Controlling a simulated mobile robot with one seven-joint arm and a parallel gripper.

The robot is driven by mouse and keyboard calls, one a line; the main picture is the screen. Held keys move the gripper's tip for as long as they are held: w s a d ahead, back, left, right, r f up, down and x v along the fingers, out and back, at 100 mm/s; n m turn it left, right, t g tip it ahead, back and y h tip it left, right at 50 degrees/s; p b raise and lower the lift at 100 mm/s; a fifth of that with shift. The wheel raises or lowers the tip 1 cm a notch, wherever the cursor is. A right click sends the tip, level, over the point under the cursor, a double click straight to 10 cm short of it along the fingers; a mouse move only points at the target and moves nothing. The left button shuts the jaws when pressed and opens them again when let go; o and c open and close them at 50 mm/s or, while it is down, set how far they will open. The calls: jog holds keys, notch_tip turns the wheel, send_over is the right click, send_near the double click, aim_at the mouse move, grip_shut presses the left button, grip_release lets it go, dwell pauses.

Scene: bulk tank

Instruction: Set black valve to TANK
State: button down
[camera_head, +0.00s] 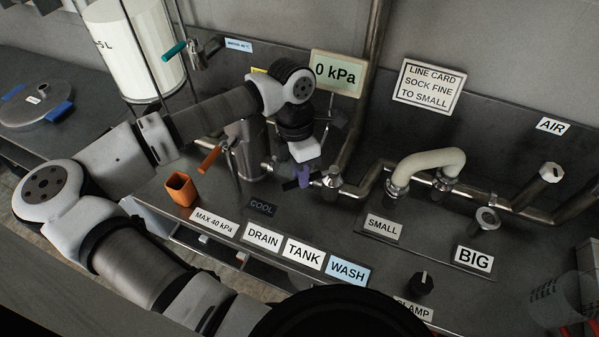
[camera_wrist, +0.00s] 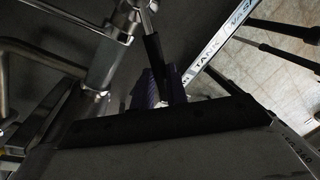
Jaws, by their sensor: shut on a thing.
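My gripper (camera_head: 303,176), with purple fingertips, is low over the bench at the steel pipework. It is shut on the black valve handle (camera_wrist: 154,58), which shows in the wrist view as a black sleeve on a thin metal stem between the purple fingers (camera_wrist: 160,90). In the head view only a small dark end of the handle (camera_head: 289,185) shows beside the fingers; my wrist hides the rest. The TANK label (camera_head: 304,254) is on the front edge, between DRAIN (camera_head: 263,237) and WASH (camera_head: 347,270). The handle's exact pointing direction is hard to tell.
An orange-handled valve (camera_head: 209,158) and an orange cup (camera_head: 181,189) are left of my gripper. A curved cream hose (camera_head: 428,161) joins two pipe ports on the right. A black knob (camera_head: 421,284) sits at front right. A 0 kPa display (camera_head: 337,74) stands behind.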

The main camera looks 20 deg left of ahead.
jog(key=shift+s+d+n+t+h+b, duration=0.1)
jog(key=shift+s+d+n+t+b, duration=0.25)
jog(key=shift+d+n+b, duration=0.95)
jog(key=shift+s+d+n+t+h+b, duration=0.15)
jog(key=shift+s+d+n+b, duration=0.35)
jog(key=shift+n+b, duration=1.55)
jog(key=shift+s+d+n+t+h+b, duration=0.1)
jog(key=shift+s+d+n+t+b, duration=0.55)
jog(key=shift+b, duration=1.85)
jog(key=shift+w+d+g, duration=0.15)
jog(key=shift+w+g, duration=0.05)
jog(key=shift+g, duration=0.15)
jog(key=shift+r, duration=0.1)
jog(key=c, duration=1.4)
grip_release()
jog(key=shift+r, duration=0.1)
jog(key=v, duration=1.3)
jog(key=shift+r+b, duration=0.3)
